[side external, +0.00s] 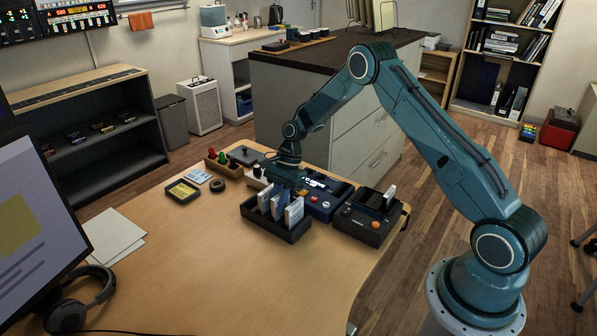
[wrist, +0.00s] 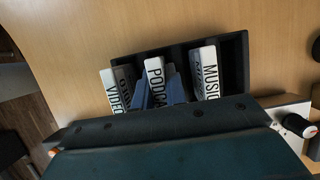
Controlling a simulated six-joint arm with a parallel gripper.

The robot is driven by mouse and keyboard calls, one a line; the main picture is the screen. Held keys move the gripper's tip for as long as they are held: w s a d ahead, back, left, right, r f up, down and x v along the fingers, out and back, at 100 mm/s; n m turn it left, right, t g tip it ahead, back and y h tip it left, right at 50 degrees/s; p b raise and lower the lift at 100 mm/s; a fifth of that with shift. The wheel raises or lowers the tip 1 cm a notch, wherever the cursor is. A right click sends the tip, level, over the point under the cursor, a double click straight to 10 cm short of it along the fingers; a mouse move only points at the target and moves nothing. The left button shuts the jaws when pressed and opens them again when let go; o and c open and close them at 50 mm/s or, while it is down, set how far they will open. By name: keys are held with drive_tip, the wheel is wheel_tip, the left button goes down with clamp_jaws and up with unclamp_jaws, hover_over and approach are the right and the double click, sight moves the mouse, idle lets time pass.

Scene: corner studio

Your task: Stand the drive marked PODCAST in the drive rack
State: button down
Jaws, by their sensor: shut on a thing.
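The black drive rack (side external: 270,229) stands on the wooden desk, and its dark rim also shows in the wrist view (wrist: 238,62). The white-labelled PODCAST drive (wrist: 155,72) is upright between the drives marked VIDEO (wrist: 113,92) and MUSIC (wrist: 209,72). My gripper (side external: 281,193) points down over the rack. Its blue fingers (wrist: 160,92) are shut on the PODCAST drive, one on each side. The drive's lower part is hidden, so I cannot tell whether it touches the rack's floor.
A blue-black device (side external: 322,203) and a dark box with an orange knob (side external: 365,222) stand right of the rack. A small yellow-labelled case (side external: 182,191) lies to the left. Headphones (side external: 82,300) and a monitor (side external: 35,220) are at the left.

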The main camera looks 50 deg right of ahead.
drive_tip(key=shift+f, duration=0.4)
drive_tip(key=c, duration=1.3)
unclamp_jaws()
drive_tip(key=shift+c, duration=0.2)
drive_tip(key=shift+r, duration=0.1)
drive_tip(key=shift+r, duration=2.9)
drive_tip(key=shift+r, duration=0.15)
drive_tip(key=shift+r, duration=2.35)
drive_tip(key=shift+r, duration=0.1)
